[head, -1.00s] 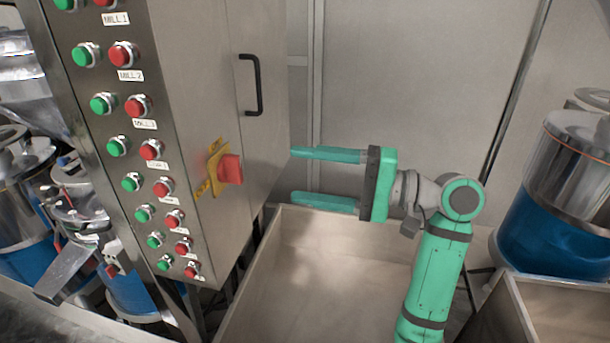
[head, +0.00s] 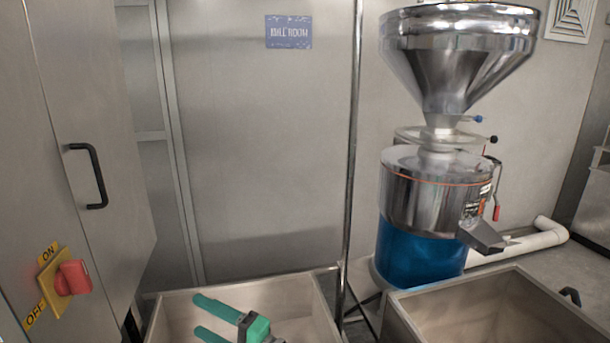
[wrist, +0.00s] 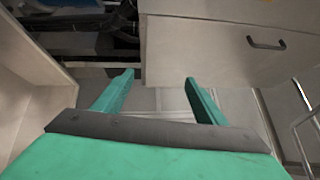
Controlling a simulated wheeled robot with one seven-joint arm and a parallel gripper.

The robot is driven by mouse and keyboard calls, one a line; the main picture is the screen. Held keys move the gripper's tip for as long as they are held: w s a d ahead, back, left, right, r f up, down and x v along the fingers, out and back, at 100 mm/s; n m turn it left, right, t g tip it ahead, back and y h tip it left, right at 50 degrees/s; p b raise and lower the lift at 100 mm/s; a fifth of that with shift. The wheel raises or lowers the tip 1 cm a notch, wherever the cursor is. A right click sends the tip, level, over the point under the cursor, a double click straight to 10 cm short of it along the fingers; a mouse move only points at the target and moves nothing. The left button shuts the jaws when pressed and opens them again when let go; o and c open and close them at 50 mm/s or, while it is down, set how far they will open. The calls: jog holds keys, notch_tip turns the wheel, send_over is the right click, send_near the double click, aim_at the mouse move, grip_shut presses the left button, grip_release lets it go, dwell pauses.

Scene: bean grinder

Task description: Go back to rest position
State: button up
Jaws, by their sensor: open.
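My gripper (head: 207,318) is low in the head view, over the metal bin below the control cabinet. Its two green fingers are apart, with nothing between them. In the wrist view my gripper (wrist: 160,90) also shows open and empty, with the cabinet (wrist: 210,50) beyond the fingertips. The rest of my arm is mostly below the head view's lower edge. The red rotary switch (head: 73,278) on its yellow ON/OFF plate (head: 48,300) is on the cabinet at the left, apart from my gripper.
The metal bin (head: 320,300) stands under my gripper, and a second bin (head: 400,318) is at the right. A mill with a steel hopper (head: 450,60) and blue base (head: 415,250) stands behind it. The cabinet handle (head: 98,180) juts out. A vertical pole (head: 352,150) stands mid-view.

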jog(key=s+d+f+m+t+h, duration=0.1)
jog(key=s+d+f+t+h, duration=0.15)
jog(key=f, duration=0.55)
jog(key=s+d+f+m+t+h, duration=0.2)
jog(key=s+d+f+h, duration=0.15)
jog(key=f, duration=0.45)
jog(key=s+d+f+m+t+h, duration=0.1)
jog(key=s+d+f+t+h, duration=0.2)
jog(key=f, duration=0.4)
jog(key=s+d+f+n+h, duration=0.1)
jog(key=s+d+f+h, duration=0.25)
jog(key=s, duration=0.25)
jog(key=s+d+f+n+h, duration=0.1)
jog(key=s+d+f+h, duration=0.1)
jog(key=s+d+f, duration=0.3)
jog(key=s+d+r+n+h, duration=0.1)
jog(key=s+r+n, duration=0.3)
jog(key=s, duration=0.6)
jog(key=s+d+r+n+h, duration=0.2)
jog(key=s+r, duration=0.3)
jog(key=s, duration=0.5)
jog(key=shift+s+d+r+n, duration=0.3)
jog(key=shift+d+n, duration=0.25)
jog(key=shift+n, duration=0.35)
jog(key=c, duration=0.9)
jog(key=shift+w+a, duration=0.1)
jog(key=shift+w, duration=0.05)
